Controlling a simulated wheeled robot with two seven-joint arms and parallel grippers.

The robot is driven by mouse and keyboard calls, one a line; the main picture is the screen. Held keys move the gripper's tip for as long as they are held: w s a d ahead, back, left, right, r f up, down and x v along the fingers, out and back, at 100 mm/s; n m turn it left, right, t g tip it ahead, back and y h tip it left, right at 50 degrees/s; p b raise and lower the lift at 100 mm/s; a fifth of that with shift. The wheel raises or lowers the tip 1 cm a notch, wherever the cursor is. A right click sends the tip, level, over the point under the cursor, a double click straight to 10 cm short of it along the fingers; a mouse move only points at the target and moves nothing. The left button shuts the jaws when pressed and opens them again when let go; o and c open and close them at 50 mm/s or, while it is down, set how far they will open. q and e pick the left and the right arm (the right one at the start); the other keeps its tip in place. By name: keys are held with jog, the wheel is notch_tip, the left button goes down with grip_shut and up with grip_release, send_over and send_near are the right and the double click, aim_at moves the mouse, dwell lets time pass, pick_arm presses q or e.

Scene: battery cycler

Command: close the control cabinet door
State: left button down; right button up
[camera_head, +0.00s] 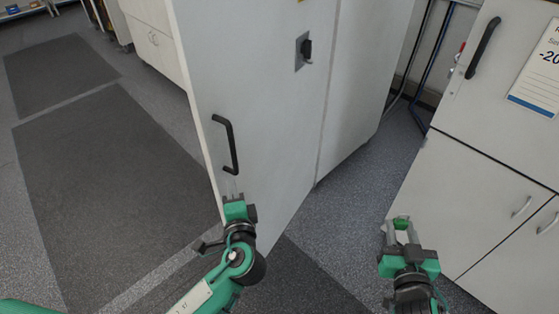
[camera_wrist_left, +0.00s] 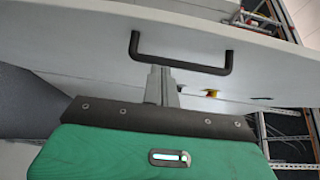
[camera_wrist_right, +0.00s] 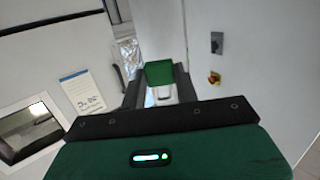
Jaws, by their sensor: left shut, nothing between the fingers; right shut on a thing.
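The control cabinet door (camera_head: 262,110) is a tall white panel in the middle of the head view, with a black bar handle (camera_head: 228,145) near its left edge. How far it stands open I cannot tell. My left gripper (camera_head: 232,190) is shut and empty just below the handle's lower end. In the left wrist view its closed fingers (camera_wrist_left: 160,80) point at the handle (camera_wrist_left: 180,62); whether they touch it I cannot tell. My right gripper (camera_head: 402,228) is shut on a small green object (camera_wrist_right: 159,73), well right of the door.
A black switch (camera_head: 306,49) sits on a grey plate on the white panel. A white cabinet (camera_head: 470,180) with a black handle and a label stands close on the right. Dark mats (camera_head: 110,170) cover open floor on the left. Blue and black pipes run behind.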

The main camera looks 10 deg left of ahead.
pick_arm(q)
jog(key=r, duration=0.1)
jog(key=p, duration=0.4)
send_near(224, 149)
jog(key=x, duration=0.4)
jog(key=shift+w, duration=0.3)
jog(key=shift+w+a+f, duration=0.15)
jog(key=shift+w+a, duration=0.1)
jog(key=shift+w, duration=0.4)
